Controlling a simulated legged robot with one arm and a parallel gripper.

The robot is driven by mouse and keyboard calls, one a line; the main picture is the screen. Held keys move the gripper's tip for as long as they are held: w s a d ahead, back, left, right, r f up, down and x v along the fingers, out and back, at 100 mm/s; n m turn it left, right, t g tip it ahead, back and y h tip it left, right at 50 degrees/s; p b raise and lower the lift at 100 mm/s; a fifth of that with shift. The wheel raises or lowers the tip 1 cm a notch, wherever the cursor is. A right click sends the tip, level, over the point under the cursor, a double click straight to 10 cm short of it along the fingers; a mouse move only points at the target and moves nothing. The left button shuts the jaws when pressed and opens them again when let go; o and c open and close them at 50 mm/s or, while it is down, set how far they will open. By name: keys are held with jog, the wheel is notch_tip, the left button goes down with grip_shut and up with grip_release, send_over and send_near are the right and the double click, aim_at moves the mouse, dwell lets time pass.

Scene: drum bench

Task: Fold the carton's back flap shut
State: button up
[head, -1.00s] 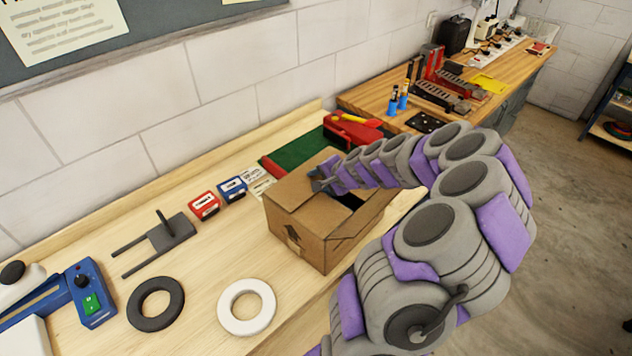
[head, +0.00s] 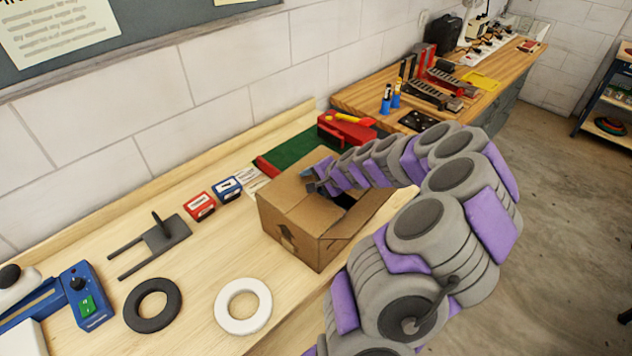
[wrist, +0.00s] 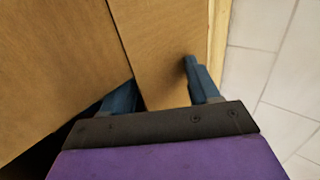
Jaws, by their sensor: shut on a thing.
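The brown cardboard carton (head: 284,232) stands on the wooden bench. A flap lies over its left part, and its right part is open and dark inside. My gripper (head: 311,184) is at the carton's top, near the back edge, with my arm reaching over from the right. In the wrist view, the fingers of my gripper (wrist: 157,88) sit on either side of a strip of cardboard, which appears to be the back flap (wrist: 165,45). The left finger is partly hidden by cardboard. The flap's exact angle is hard to tell, as my arm covers part of it.
A green mat (head: 292,150) and a red tool (head: 346,130) lie behind the carton. Small red (head: 200,206) and blue (head: 227,189) boxes stand to its left. A white ring (head: 243,306) and a dark ring (head: 152,305) lie in front. The wall (head: 230,70) runs behind.

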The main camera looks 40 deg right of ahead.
jog(key=shift+a+f, duration=0.2)
jog(key=shift+f, duration=0.1)
jog(key=shift+r, duration=0.15)
jog(key=v, duration=0.5)
jog(key=p+v, duration=0.1)
jog(key=v, duration=0.5)
jog(key=p+v, duration=0.1)
jog(key=v, duration=0.5)
jog(key=shift+s+d+r, duration=0.1)
jog(key=shift+d+r, duration=0.15)
jog(key=shift+c, duration=0.7)
jog(key=shift+c, duration=0.3)
